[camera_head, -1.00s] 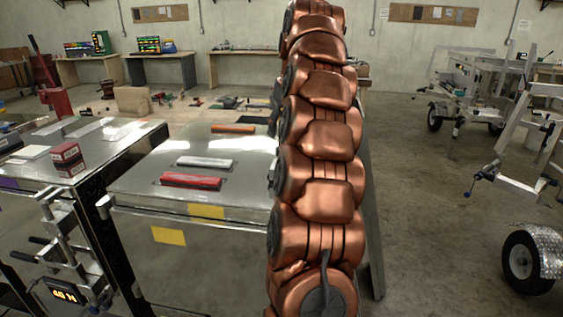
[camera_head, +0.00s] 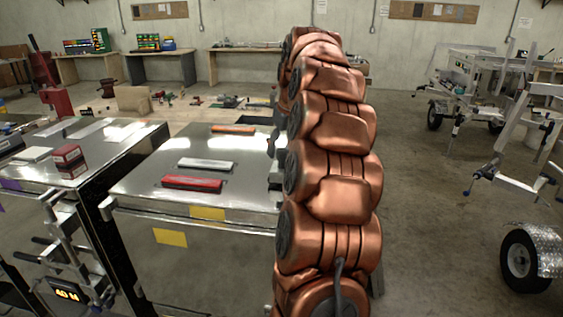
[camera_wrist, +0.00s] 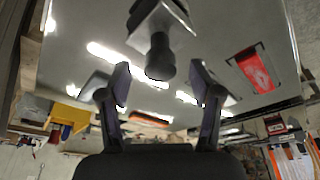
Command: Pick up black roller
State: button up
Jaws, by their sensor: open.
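In the wrist view a dark, rounded cylinder on a short stem (camera_wrist: 159,60), which looks like the black roller, juts from a grey metal block (camera_wrist: 163,19). My gripper (camera_wrist: 160,82) is open. One finger is on each side of the cylinder's end, with visible gaps on both sides. I cannot tell whether the fingertips are level with it in depth. In the head view my copper arm hides most of the gripper and the roller.
A shiny metal table (camera_head: 135,185) bears a red bar (camera_head: 192,183), a silver bar (camera_head: 205,164) and an orange bar (camera_head: 233,129). Small red boxes (camera_head: 68,155) stand on the left table. Trailer frames (camera_head: 520,180) stand right; floor between is clear.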

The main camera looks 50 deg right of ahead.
jog(key=shift+x, duration=0.85)
grip_shut()
